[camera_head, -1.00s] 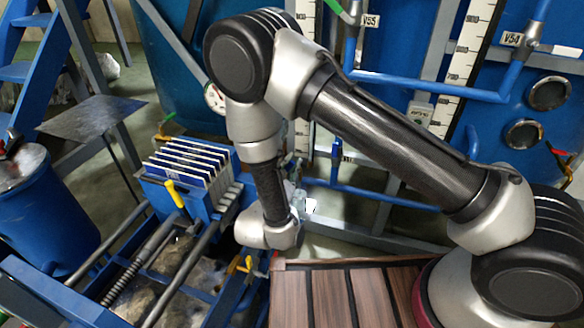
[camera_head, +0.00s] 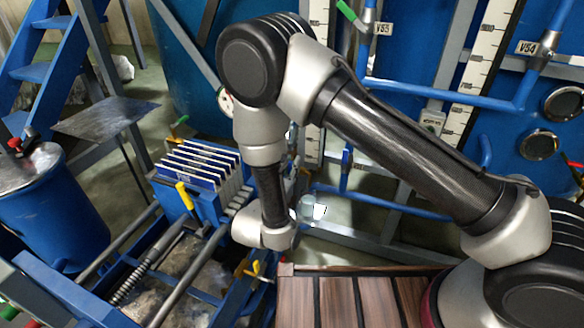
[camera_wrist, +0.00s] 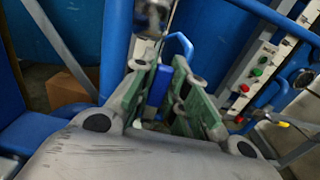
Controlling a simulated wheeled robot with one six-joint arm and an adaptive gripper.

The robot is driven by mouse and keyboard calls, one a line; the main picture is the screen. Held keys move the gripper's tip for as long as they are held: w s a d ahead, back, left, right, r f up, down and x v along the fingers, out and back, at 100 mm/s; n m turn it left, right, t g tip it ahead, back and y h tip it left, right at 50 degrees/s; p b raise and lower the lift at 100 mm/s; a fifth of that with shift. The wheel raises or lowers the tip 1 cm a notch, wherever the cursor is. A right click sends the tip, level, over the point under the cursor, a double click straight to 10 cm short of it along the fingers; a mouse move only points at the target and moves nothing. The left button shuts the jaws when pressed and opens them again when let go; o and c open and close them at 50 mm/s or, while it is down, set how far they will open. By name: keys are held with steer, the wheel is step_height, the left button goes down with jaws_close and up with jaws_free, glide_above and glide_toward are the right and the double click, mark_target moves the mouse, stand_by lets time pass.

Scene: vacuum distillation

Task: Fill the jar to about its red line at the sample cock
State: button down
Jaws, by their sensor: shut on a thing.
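A small clear, pale blue-tinted vessel, seemingly the jar (camera_head: 307,207), shows just right of my wrist in the head view. No red line or liquid level can be made out on it. My gripper is mostly hidden behind my wrist in the head view. In the wrist view my gripper (camera_wrist: 160,78) has its green-padded fingers on either side of a narrow blue piece (camera_wrist: 158,87), seemingly the sample cock's handle. The fingers are shut on it. The cock's outlet is hidden, so I cannot tell whether anything flows. The jar cannot be made out in the wrist view.
Blue pipes (camera_head: 440,94) with valves tagged V55 and V54 run behind my arm. A filter press (camera_head: 200,165) stands left of my wrist. A blue drum (camera_head: 60,225) stands far left. A slatted wooden top (camera_head: 340,300) lies in front. A control box (camera_wrist: 258,70) is at right in the wrist view.

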stand_by(0.3)
steer(key=c, duration=1.4)
jaws_free()
steer(key=shift+a, duration=0.1)
